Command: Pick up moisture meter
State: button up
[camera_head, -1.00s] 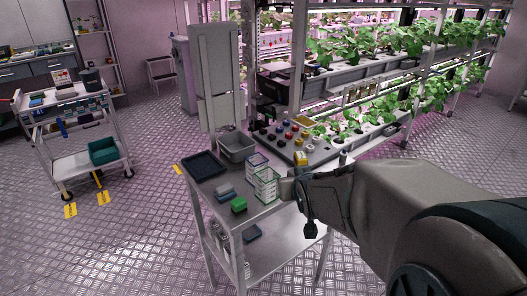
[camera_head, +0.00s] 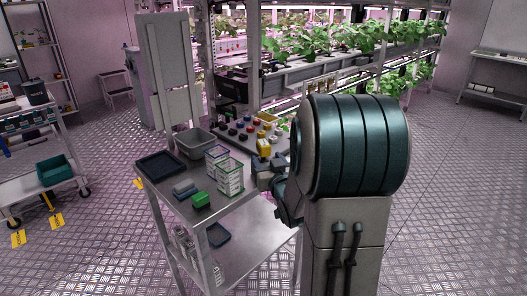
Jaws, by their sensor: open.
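A small yellow device (camera_head: 264,147) stands at the right end of the metal cart top (camera_head: 222,208); it may be the moisture meter, but it is too small to be sure. My gripper (camera_head: 262,170) is at the cart's right edge, just below the yellow device in the picture. It is open, and nothing shows between its fingers. My arm hides part of the gripper and the space behind it. Whether the gripper touches the device cannot be told.
On the cart are two clear baskets (camera_head: 230,178), a green block (camera_head: 201,200), a grey-blue block (camera_head: 184,188), a dark tray (camera_head: 161,164) and a grey bin (camera_head: 195,143). A panel with coloured knobs (camera_head: 233,132) is behind. Plant racks stand beyond; open floor lies right.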

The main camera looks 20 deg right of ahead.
jog(key=w, duration=0.2)
jog(key=w+d, duration=0.1)
jog(key=w, duration=0.2)
jog(key=w+p, duration=0.1)
jog(key=w, duration=0.2)
jog(key=shift+w+d+f, duration=0.1)
jog(key=shift+d+f, duration=0.1)
jog(key=shift+d, duration=0.15)
jog(key=c, duration=1.2)
jog(key=shift+r, duration=0.1)
